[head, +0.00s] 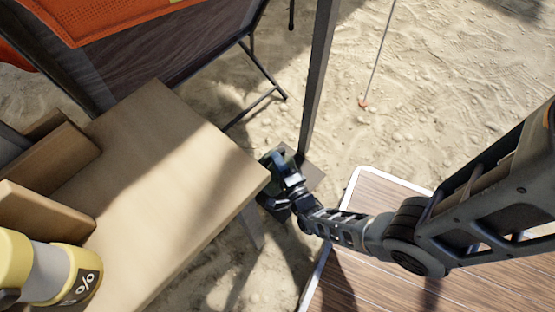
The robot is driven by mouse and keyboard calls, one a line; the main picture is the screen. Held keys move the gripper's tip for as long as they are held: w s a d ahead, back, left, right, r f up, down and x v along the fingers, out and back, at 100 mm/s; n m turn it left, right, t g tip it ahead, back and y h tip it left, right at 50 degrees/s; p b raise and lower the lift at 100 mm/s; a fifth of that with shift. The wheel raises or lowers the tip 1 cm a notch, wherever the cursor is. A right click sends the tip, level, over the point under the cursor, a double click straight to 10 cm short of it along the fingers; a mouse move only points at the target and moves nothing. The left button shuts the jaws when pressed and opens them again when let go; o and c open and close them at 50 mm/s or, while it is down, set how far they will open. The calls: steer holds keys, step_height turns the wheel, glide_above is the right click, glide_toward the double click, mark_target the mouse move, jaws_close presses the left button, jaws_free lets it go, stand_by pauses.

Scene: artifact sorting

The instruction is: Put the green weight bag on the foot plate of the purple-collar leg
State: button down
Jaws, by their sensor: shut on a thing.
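My gripper (285,172) is low near the ground, between the table corner and a dark upright leg. It is shut on a dark, greenish thing that looks like the green weight bag (269,160), mostly hidden by the gripper and in shadow. The dark leg (318,85) comes down just behind and right of the gripper. A flat dark foot plate (315,177) shows at its base, partly covered by my gripper. I see no purple collar on the visible part of this leg. I cannot tell whether the bag touches the plate.
A tan table (165,165) stands close left of my gripper, with wooden boxes (50,165) and a yellow-grey object (50,272) on it. A wood-look platform (385,210) with a white edge lies right. A cord runs to an orange-red peg (363,103) in open sand.

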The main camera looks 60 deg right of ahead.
steer(key=shift+w+r, duration=0.1)
steer(key=shift+w, duration=0.05)
steer(key=c, duration=1.4)
jaws_free()
steer(key=shift+f, duration=0.2)
steer(key=shift+c, duration=0.2)
steer(key=o, duration=0.4)
steer(key=shift+r, duration=0.15)
